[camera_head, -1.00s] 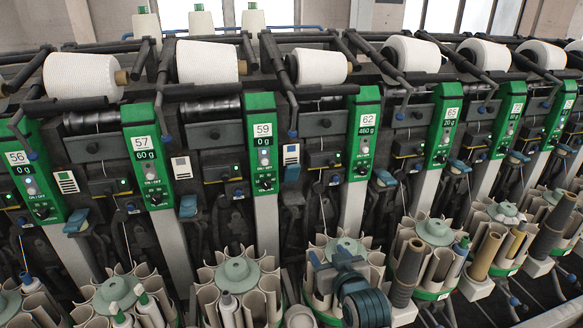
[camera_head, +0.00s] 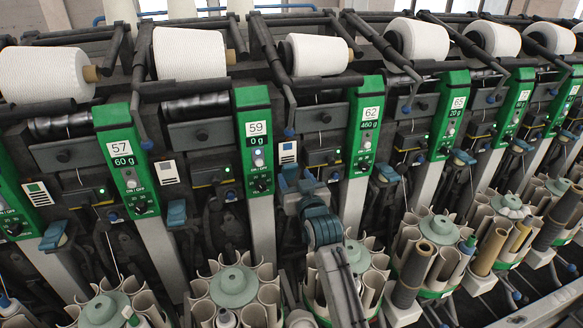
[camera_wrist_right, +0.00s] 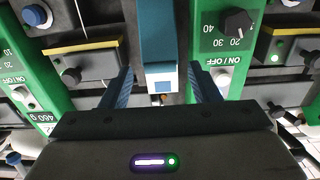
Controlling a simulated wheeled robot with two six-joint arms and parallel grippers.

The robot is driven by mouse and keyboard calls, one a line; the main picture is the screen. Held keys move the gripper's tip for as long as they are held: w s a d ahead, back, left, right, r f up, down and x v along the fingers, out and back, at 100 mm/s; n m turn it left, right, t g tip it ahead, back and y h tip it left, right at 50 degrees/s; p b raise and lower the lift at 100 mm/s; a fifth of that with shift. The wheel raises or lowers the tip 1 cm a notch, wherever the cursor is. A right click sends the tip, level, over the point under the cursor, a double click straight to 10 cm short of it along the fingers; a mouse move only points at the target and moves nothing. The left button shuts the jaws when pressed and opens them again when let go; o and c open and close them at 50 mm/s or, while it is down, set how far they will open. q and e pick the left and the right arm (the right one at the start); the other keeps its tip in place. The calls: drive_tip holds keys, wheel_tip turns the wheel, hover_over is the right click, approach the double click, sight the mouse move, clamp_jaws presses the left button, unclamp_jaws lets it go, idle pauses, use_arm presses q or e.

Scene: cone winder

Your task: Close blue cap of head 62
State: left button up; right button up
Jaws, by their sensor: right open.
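The head 62 panel (camera_head: 366,125) is green and reads 460 g. A blue cap (camera_wrist_right: 158,40) lies between the head 59 and 62 panels, just below a white card with a blue square (camera_head: 288,152). My right gripper (camera_head: 298,186) is at this cap in the head view and partly hides it. In the right wrist view, which is upside down, the open right gripper (camera_wrist_right: 162,88) has one finger on each side of the cap's line. I cannot tell whether a finger touches it. My left gripper is out of view.
The head 59 panel (camera_head: 256,140) stands close left of my right gripper. Another blue cap (camera_head: 388,172) is right of the head 62 panel. A round bobbin magazine (camera_head: 232,287) stands below left, and a white yarn cone (camera_head: 318,55) sits above.

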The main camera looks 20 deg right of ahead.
sight(290, 169)
drive_tip(key=w, duration=0.3)
drive_tip(key=shift+w+p, duration=0.25)
drive_tip(key=shift+p, duration=0.05)
drive_tip(key=shift+w, duration=0.15)
drive_tip(key=shift+f, duration=0.1)
drive_tip(key=shift+c, duration=0.9)
drive_tip(key=c, duration=0.9)
drive_tip(key=shift+o, duration=0.2)
drive_tip(key=s+f+t+b, duration=0.1)
drive_tip(key=b, duration=0.3)
drive_tip(key=f+t+b, duration=0.1)
drive_tip(key=t+b, duration=0.1)
drive_tip(key=b, duration=0.2)
drive_tip(key=shift+s+f+t+b, duration=0.3)
drive_tip(key=shift+s+b, duration=0.1)
drive_tip(key=shift+s+t+b, duration=0.1)
drive_tip(key=shift+t+b, duration=0.2)
drive_tip(key=shift+b, duration=0.15)
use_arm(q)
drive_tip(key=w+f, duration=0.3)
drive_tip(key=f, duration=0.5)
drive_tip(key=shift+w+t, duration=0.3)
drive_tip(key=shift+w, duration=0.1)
use_arm(e)
drive_tip(key=shift+r, duration=0.1)
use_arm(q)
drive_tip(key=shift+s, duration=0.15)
